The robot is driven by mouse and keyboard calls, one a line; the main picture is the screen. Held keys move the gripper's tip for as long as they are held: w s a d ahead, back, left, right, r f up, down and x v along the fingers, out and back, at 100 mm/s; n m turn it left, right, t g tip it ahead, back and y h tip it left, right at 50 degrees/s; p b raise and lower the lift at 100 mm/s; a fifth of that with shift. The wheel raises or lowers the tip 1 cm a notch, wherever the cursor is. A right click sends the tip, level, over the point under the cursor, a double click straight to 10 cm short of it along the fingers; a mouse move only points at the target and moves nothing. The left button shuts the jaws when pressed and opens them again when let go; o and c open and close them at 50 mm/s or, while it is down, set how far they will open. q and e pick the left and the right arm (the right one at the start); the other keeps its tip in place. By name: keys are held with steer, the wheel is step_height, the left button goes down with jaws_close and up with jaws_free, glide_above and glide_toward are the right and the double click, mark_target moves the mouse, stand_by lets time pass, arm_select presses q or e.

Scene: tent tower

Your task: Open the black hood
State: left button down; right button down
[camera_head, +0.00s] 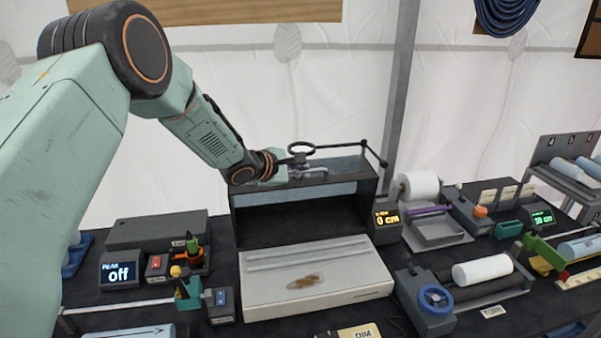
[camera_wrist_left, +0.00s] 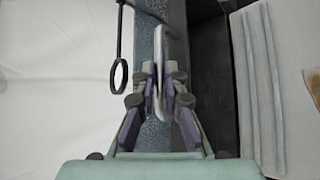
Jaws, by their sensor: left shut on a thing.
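The black hood (camera_head: 357,208) stands behind a white tray-like base (camera_head: 318,289) in the middle of the bench. Its front shows a dark hollow, with a blue-grey band across the upper part. My left gripper (camera_head: 292,171) is at the hood's top edge, coming from the left. In the left wrist view, my left gripper (camera_wrist_left: 160,92) is shut on a pale metal handle (camera_wrist_left: 162,50) that runs between its fingers. The handle (camera_head: 317,172) also shows beside the gripper in the head view. My right gripper is not in view.
A thin black rod with a ring (camera_head: 301,149) stands close above the gripper; the ring (camera_wrist_left: 118,75) also shows in the left wrist view. A display (camera_head: 386,219) reading 0 cm is right of the hood. A roller device (camera_head: 437,300) stands front right. A grey post (camera_head: 401,90) rises behind.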

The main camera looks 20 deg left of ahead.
arm_select(q)
steer(key=shift+w+r, duration=0.3)
steer(key=shift+r, duration=0.1)
steer(key=c, duration=1.7)
jaws_free()
steer(key=shift+c, duration=0.2)
steer(key=o, duration=0.3)
steer(key=shift+s+d, duration=0.1)
steer(key=shift+s, duration=0.25)
steer(key=shift+o, duration=0.2)
steer(key=shift+w+f, duration=0.1)
steer(key=shift+f, duration=0.1)
steer(key=v, duration=1.2)
steer(key=shift+r, duration=0.1)
steer(key=shift+c, duration=0.2)
